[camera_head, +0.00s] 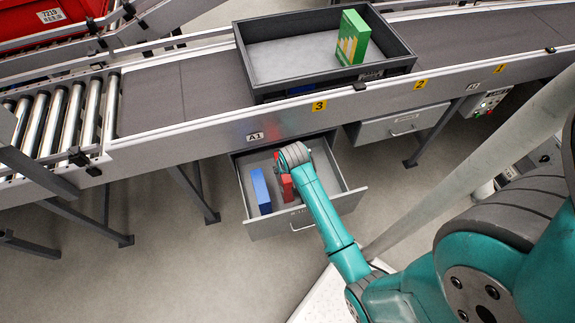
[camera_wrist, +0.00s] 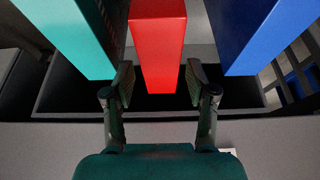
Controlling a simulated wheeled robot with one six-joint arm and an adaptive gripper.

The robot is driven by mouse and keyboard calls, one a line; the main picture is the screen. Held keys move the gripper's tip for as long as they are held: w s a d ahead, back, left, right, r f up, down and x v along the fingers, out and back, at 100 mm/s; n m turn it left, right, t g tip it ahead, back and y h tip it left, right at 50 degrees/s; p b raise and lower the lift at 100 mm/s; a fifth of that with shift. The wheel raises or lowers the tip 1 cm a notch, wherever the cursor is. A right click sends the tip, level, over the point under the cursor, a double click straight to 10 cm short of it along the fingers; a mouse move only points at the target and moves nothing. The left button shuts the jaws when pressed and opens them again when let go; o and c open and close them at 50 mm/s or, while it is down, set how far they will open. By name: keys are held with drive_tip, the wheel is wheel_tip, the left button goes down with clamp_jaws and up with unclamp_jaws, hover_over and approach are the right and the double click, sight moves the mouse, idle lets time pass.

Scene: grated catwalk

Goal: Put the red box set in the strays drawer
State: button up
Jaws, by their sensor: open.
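The open drawer (camera_head: 290,226) under the conveyor holds a red box (camera_head: 286,188), partly hidden by my arm. The red box also stands out in the wrist view (camera_wrist: 158,45), between my two fingers. My gripper (camera_wrist: 158,88) is open, with a gap on each side of the red box. A blue box (camera_head: 261,191) stands left of the red one in the drawer; it shows at the right of the wrist view (camera_wrist: 255,35). A teal box-like shape (camera_wrist: 75,35) is at the left of the wrist view. The fingertips are hidden in the head view.
A grey tray (camera_head: 407,60) with a green box (camera_head: 353,38) sits on the conveyor above, close over the open drawer. A second drawer (camera_head: 404,123) to the right is shut.

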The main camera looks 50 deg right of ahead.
drive_tip(key=v, duration=0.6)
drive_tip(key=shift+r, duration=0.1)
drive_tip(key=s+a+r+n+t, duration=0.2)
drive_tip(key=s+a+n+t, duration=0.3)
drive_tip(key=s+a, duration=0.9)
drive_tip(key=s+a+r+n+t+y, duration=0.1)
drive_tip(key=s+a+r+t, duration=0.2)
drive_tip(key=s+r, duration=0.4)
drive_tip(key=s+a+r+t+y, duration=0.1)
drive_tip(key=s+a+r+t, duration=0.2)
drive_tip(key=s+r, duration=0.4)
wheel_tip(320, 180, up, 5)
drive_tip(key=shift+a+f+n+y, duration=0.1)
drive_tip(key=shift+a+n+y, duration=0.1)
drive_tip(key=shift+n+y, duration=0.15)
drive_tip(key=shift+s, duration=0.2)
